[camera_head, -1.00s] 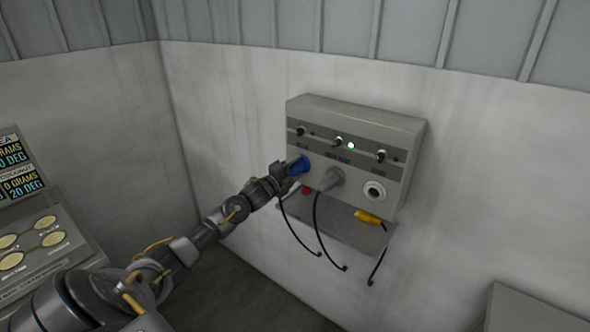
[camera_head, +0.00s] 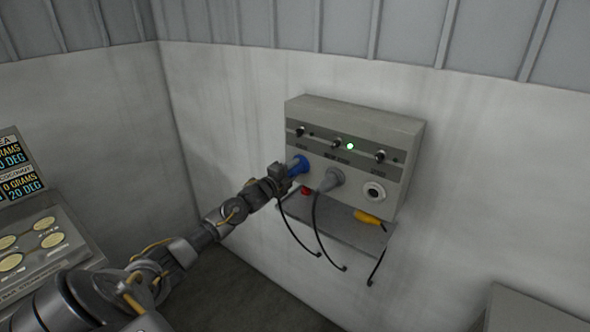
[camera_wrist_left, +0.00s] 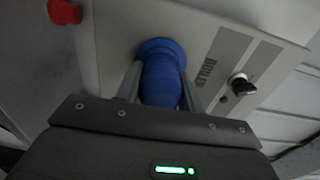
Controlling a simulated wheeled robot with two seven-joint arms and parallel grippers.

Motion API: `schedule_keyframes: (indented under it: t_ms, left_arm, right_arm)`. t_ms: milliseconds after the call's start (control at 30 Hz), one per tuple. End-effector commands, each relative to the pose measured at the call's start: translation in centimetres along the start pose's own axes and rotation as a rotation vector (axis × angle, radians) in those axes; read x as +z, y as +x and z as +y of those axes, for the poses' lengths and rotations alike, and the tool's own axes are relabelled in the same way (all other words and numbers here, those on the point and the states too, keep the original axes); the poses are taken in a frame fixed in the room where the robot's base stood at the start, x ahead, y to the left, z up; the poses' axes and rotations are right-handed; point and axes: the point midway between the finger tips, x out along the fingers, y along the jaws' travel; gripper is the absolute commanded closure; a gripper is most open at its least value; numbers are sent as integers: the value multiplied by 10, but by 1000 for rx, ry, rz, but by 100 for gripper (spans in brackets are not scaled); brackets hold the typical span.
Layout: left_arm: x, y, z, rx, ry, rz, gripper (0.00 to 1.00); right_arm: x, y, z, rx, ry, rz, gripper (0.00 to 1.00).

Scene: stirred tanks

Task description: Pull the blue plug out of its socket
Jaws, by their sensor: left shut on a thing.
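The blue plug (camera_head: 298,166) sits at the left socket on the front of the grey wall box (camera_head: 385,125). In the left wrist view the blue plug (camera_wrist_left: 161,82) stands between my two fingers, with its wide blue collar against the panel marked "BOILER". My left gripper (camera_head: 285,174) is shut on the plug's body; it also shows in the left wrist view (camera_wrist_left: 160,90). A black cable hangs down below the plug. The inside of the socket is hidden. My right gripper is not in view.
A grey plug (camera_head: 329,179) sits in the middle socket, close on the right. The right socket (camera_head: 375,191) is empty. A yellow plug (camera_head: 368,216) and a red knob-like part (camera_head: 306,191) show at the shelf (camera_head: 345,228) below. A control desk (camera_head: 42,243) stands at left.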

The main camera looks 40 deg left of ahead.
Motion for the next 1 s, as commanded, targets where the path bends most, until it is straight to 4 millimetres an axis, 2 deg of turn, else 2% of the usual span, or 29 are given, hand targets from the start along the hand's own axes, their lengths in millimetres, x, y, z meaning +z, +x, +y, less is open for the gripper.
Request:
schedule_keyframes:
  t_ms: [1000]
  left_arm:
    - [-1, -41, 1, 4, 1, 2, 98]
  right_arm:
    - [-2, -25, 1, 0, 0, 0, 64]
